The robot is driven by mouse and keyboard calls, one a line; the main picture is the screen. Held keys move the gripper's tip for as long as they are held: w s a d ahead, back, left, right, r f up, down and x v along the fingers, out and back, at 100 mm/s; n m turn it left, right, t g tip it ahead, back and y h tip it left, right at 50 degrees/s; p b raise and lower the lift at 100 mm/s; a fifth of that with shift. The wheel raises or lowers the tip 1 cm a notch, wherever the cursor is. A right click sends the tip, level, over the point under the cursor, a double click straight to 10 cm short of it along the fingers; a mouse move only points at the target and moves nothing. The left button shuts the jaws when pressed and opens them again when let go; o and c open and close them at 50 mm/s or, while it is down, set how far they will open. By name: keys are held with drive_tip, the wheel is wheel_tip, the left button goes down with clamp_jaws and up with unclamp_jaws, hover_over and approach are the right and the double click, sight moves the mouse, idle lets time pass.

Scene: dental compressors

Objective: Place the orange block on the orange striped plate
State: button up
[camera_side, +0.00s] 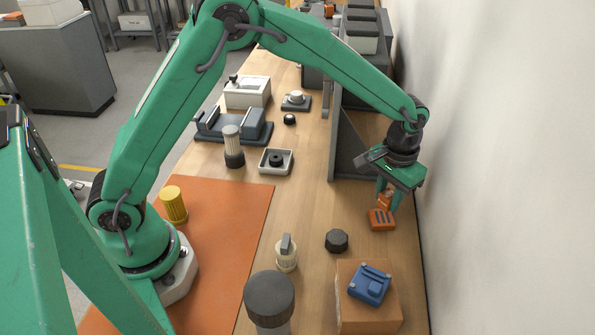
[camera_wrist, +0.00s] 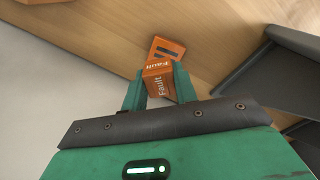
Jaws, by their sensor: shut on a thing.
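My gripper (camera_side: 388,197) is at the right of the table near the wall, pointing down. It is shut on the orange block (camera_side: 385,201), which sits between the green fingers. In the wrist view the block (camera_wrist: 158,84) shows "Fault" lettering on two faces. The orange striped plate (camera_side: 381,222) lies on the table just below the block, with dark stripes on top. In the wrist view the plate (camera_wrist: 170,47) shows partly behind the block, which hides the rest of it. I cannot tell whether block and plate touch.
A dark grey upright panel (camera_side: 348,150) stands left of my gripper, and the white wall (camera_side: 480,180) is close on the right. A cardboard box (camera_side: 350,318) with a blue part (camera_side: 370,284) and a black knob (camera_side: 336,240) stand in front. Bare wood lies between.

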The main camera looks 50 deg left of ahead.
sight(382, 217)
drive_tip(key=shift+w+a+f, duration=0.3)
drive_tip(key=shift+w, duration=0.1)
drive_tip(key=shift+f, duration=2)
drive_tip(key=shift+f, duration=0.2)
drive_tip(key=o, duration=0.9)
drive_tip(key=shift+o, duration=0.2)
drive_tip(key=shift+r, duration=0.15)
wheel_tip(382, 217, up, 12)
